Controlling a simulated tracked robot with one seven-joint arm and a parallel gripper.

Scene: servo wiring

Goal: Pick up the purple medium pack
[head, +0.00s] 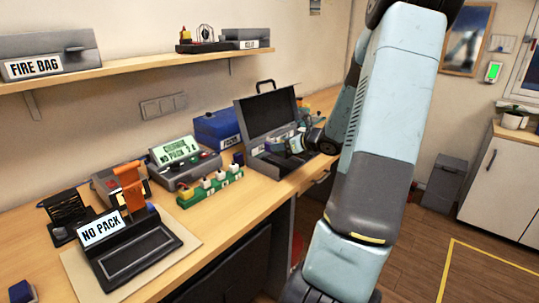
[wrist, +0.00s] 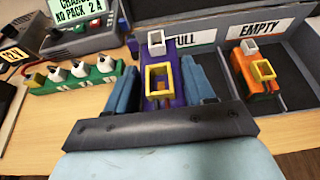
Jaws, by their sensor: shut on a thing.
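The purple medium pack (wrist: 178,92) shows in the wrist view between the two blue fingers of my gripper (wrist: 162,78). It has a yellow-rimmed connector and a white connector on top. My gripper is shut on it, with one finger along each side. The pack is at the side of the case marked FULL; I cannot tell whether it touches the case floor. In the head view my gripper (head: 298,144) is at the open grey case (head: 262,160), and I cannot make out the pack there.
An orange pack (wrist: 260,82) lies in the compartment marked EMPTY. A green connector rack (head: 211,188) and a charger (head: 184,158) reading NO PACK stand left of the case. A blue box (head: 217,129) stands behind. A NO PACK device (head: 135,255) sits at front left.

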